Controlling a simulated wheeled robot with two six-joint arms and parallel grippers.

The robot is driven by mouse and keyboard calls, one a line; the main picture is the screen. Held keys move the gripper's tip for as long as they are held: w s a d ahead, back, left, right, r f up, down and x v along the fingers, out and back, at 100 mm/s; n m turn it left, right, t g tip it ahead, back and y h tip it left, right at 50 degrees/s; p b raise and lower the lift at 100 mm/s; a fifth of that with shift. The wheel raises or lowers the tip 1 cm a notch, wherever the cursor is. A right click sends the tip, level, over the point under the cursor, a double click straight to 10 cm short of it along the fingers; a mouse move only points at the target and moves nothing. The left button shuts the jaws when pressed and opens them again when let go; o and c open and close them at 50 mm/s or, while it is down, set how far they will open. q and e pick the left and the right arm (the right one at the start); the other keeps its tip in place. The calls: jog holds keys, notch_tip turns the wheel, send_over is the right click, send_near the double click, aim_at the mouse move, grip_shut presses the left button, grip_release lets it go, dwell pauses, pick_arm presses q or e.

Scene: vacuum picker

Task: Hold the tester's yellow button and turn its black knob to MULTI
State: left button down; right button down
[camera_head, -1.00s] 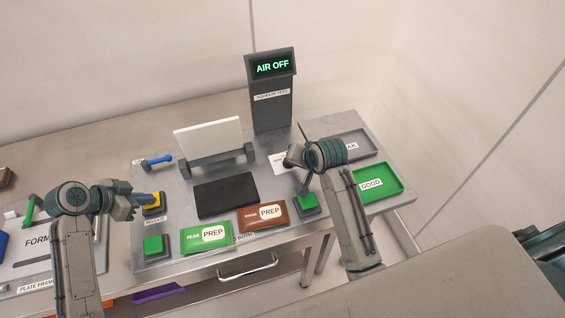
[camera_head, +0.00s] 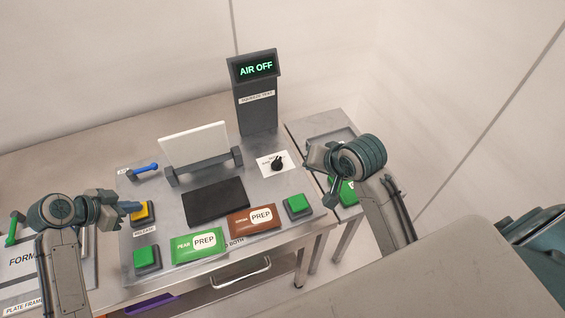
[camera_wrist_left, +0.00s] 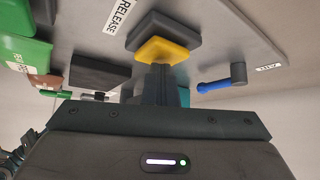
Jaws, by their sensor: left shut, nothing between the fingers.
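The tester's yellow button (camera_head: 141,209) is at the left of the metal panel, above the RELEASE label. My left gripper (camera_head: 131,207) is shut with nothing between its fingers, its tips at the button and partly covering it. In the left wrist view the fingertips (camera_wrist_left: 158,72) overlap the near edge of the yellow button (camera_wrist_left: 165,50); I cannot tell if it is pressed. The black knob (camera_head: 278,164) stands on a white card (camera_head: 265,161) at the panel's right; its print is too small to read. My right gripper (camera_head: 332,194) hangs right of the knob, apart from it.
Green buttons (camera_head: 298,206) and (camera_head: 146,259) flank the PEAR and brown PREP plates at the front. A black pad (camera_head: 215,200), a white board (camera_head: 194,145) and a blue lever (camera_head: 146,168) sit behind. The display (camera_head: 255,69) reads AIR OFF. Trays lie right.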

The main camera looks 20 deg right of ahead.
pick_arm(q)
jog(key=shift+s+f, duration=0.25)
jog(key=shift+f, duration=0.1)
jog(key=r+p, duration=0.2)
jog(key=shift+w+r+p, duration=0.2)
jog(key=shift+r+p, duration=0.1)
jog(key=shift+r, duration=0.05)
notch_tip(320, 180, up, 5)
jog(key=p, duration=0.4)
jog(key=shift+r, duration=0.1)
